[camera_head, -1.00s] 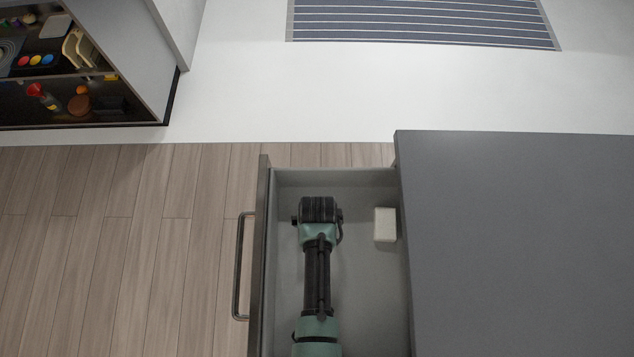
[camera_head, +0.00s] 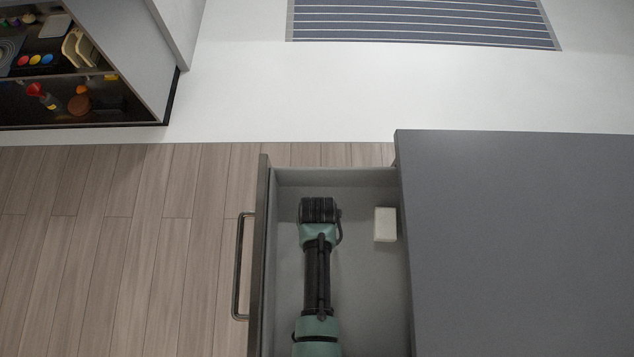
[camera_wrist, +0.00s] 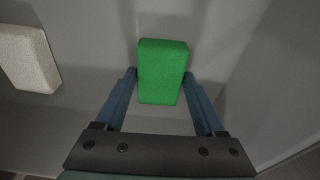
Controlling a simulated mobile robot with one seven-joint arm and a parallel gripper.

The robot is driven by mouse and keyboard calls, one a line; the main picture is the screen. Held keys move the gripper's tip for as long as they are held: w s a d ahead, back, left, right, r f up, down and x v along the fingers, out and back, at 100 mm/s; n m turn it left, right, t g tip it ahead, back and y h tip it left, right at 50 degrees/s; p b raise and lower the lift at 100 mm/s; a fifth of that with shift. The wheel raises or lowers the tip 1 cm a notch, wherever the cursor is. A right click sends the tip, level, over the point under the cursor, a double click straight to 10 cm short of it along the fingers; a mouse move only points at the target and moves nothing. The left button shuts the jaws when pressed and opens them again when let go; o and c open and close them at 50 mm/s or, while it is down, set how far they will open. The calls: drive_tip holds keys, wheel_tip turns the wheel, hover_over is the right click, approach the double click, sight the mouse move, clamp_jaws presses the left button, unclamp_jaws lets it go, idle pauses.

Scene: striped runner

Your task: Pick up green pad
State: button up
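The green pad (camera_wrist: 162,72) is a bright green block in the wrist view, between the two blue fingers of my gripper (camera_wrist: 161,74). The fingertips meet its left and right sides, so the gripper looks shut on it. The pad is over the grey drawer floor; whether it touches the floor is not clear. In the head view my arm reaches down into the open drawer (camera_head: 365,290), and my wrist hides the pad and fingers.
A white block (camera_head: 385,224) lies in the drawer to the right of my arm; it also shows at the left of the wrist view (camera_wrist: 28,58). Drawer walls are close around. A grey countertop (camera_head: 520,240) stands to the right, and a cluttered shelf (camera_head: 140,95) at upper left.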

drive_tip(key=c, duration=0.8)
wheel_tip(320, 180, up, 11)
drive_tip(key=shift+f+p, duration=0.2)
drive_tip(key=shift+p, duration=0.35)
